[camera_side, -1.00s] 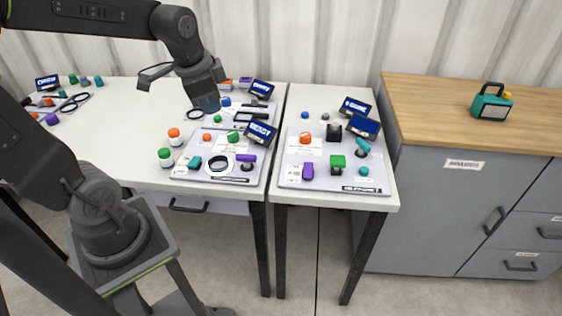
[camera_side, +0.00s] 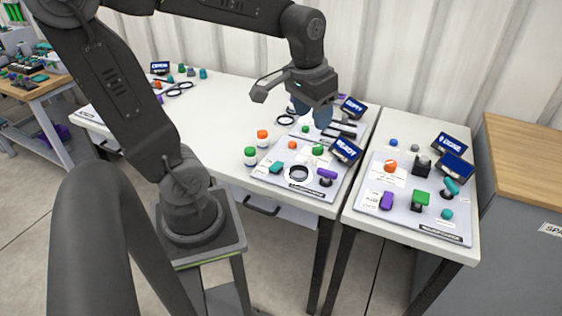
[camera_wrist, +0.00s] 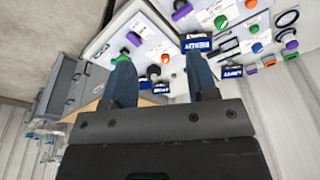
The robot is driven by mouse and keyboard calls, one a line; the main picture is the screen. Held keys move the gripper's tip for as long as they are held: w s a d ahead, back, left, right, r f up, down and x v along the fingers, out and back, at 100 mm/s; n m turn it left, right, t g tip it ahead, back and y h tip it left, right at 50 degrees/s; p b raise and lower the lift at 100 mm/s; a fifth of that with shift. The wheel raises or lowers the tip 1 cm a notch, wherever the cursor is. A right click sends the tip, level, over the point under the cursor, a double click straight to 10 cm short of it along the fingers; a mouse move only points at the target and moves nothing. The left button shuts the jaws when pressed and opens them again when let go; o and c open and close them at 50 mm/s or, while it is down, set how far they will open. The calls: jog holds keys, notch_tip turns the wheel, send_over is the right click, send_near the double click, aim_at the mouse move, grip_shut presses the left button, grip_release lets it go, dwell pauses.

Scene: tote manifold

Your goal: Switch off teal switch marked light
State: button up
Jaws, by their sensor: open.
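Several teal controls show in the side view, and I cannot read a "light" mark on any. A teal lever (camera_side: 451,187) and a small teal knob (camera_side: 447,214) are on the right panel (camera_side: 403,222). A teal control (camera_side: 275,168) is at the left edge of the middle panel (camera_side: 322,189). My gripper (camera_side: 320,115) is open and empty, fingers pointing down above the small panel behind the middle one. It is well apart from the right panel. In the wrist view, the open blue fingers (camera_wrist: 162,82) show with nothing between them.
Displays reading READY (camera_side: 345,150) and EMPTY (camera_side: 353,107) stand near my gripper. The right panel has two blue displays, an orange knob (camera_side: 390,166) and a green control (camera_side: 420,199). A gap parts the two white tables. The white table (camera_side: 225,110) is mostly clear at left.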

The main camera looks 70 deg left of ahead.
jog(key=w+a+f+n+g+h, duration=0.1)
jog(key=w+a+f+g, duration=0.1)
jog(key=a, duration=0.3)
jog(key=w+a+f+n+g, duration=0.1)
jog(key=w+a+f+n, duration=0.15)
jog(key=a, duration=0.25)
jog(key=n+g+h, duration=0.2)
jog(key=h, duration=0.1)
send_near(276, 165)
jog(key=x, duration=0.8)
jog(key=shift+f, duration=0.4)
